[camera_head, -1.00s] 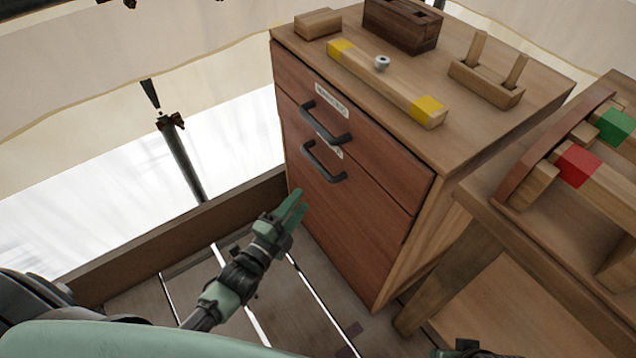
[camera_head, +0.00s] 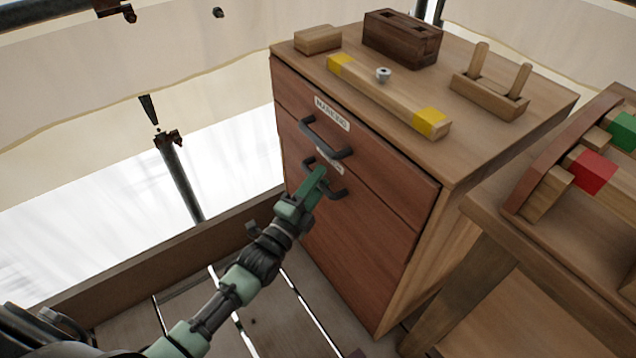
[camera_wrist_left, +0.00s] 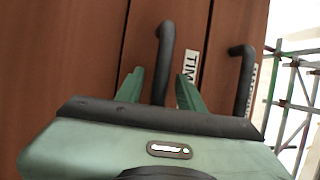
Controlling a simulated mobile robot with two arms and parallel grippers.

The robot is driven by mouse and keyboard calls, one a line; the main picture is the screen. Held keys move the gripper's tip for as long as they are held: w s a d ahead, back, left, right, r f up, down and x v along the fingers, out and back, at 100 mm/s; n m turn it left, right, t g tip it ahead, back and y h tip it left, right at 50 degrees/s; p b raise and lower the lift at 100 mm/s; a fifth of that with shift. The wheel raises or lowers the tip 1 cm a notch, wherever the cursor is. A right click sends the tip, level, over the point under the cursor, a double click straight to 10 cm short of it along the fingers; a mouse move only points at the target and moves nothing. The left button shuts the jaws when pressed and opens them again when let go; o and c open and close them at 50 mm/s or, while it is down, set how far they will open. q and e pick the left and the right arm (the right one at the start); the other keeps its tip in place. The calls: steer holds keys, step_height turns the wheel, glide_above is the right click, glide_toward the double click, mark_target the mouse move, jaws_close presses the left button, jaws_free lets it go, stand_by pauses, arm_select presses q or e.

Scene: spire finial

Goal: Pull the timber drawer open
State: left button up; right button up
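The cabinet has a lower drawer front (camera_head: 345,225) of red-brown wood with a dark bar handle (camera_head: 335,188). In the left wrist view its label (camera_wrist_left: 187,75) begins "TIM", partly covered by a finger. My left gripper (camera_head: 313,186) is at this lower handle. In the left wrist view the gripper (camera_wrist_left: 160,92) is open, with the lower handle (camera_wrist_left: 164,50) between its green fingers; contact cannot be told. The drawer looks shut. My right gripper is not in view.
The upper drawer's handle (camera_head: 325,138) is close above, under another label (camera_head: 331,114). On the cabinet top are a yellow-ended beam (camera_head: 385,92), a dark slotted block (camera_head: 402,40) and a pegged block (camera_head: 490,85). A wooden bench (camera_head: 490,215) stands at right.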

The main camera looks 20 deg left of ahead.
arm_select(q)
jaws_close()
stand_by(1.4)
